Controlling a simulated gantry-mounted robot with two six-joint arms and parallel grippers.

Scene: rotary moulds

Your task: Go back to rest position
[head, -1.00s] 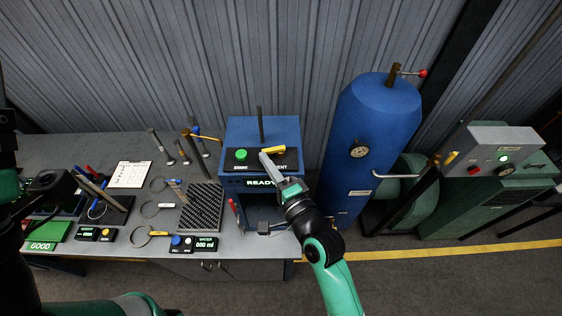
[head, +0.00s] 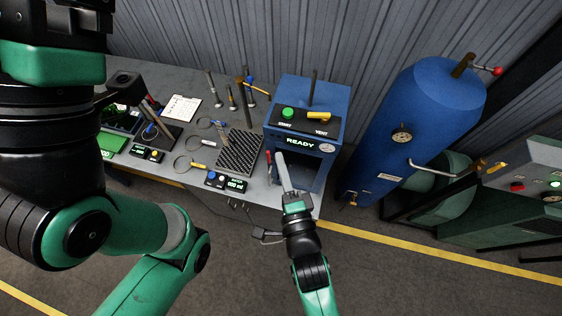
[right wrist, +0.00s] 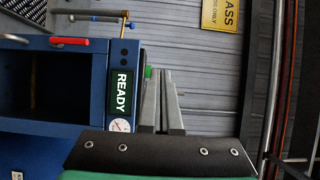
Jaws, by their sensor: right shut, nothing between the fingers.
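My right gripper (head: 281,160) is shut and empty, its pale fingers pointing up in front of the blue machine (head: 333,103). In the head view the fingers overlap the machine's dark opening; I cannot tell touching or apart there. In the right wrist view the shut fingers (right wrist: 163,85) stand beside the READY display (right wrist: 122,92), with nothing between them. The display also shows in the head view (head: 300,143).
The grey bench (head: 150,75) holds a black grid plate (head: 240,150), ring tools, a clipboard (head: 182,107) and upright rods. A tall blue tank (head: 425,120) stands right of the machine.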

